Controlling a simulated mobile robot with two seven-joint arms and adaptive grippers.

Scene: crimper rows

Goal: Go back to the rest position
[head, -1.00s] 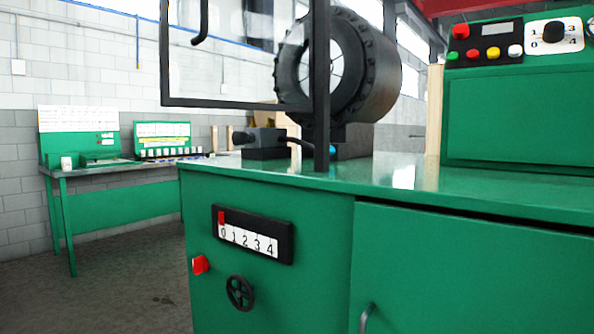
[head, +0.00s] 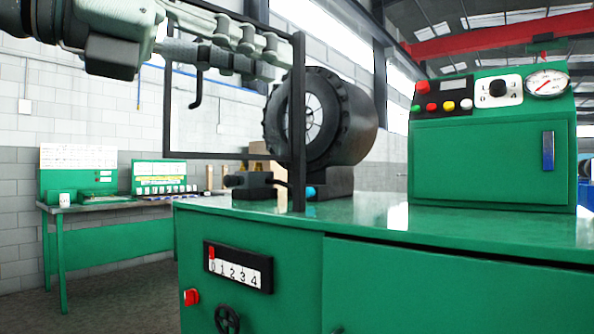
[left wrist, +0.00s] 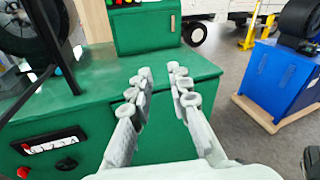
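My left gripper (head: 262,55) comes in from the upper left of the head view, in front of the black guard frame's upper part. In the left wrist view its two pale fingers (left wrist: 160,88) stand apart with nothing between them, so it is open and empty. The green crimper bench (head: 265,258) fills the lower part of the head view. The round black crimper head (head: 330,118) stands on it behind the guard frame (head: 298,150). My right gripper is not in view.
A green control box (head: 470,165) with buttons, a dial and a gauge (head: 546,84) stands on the bench at right. A green worktable (head: 130,235) stands at the back left. The left wrist view shows a blue cabinet (left wrist: 262,85) across open grey floor.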

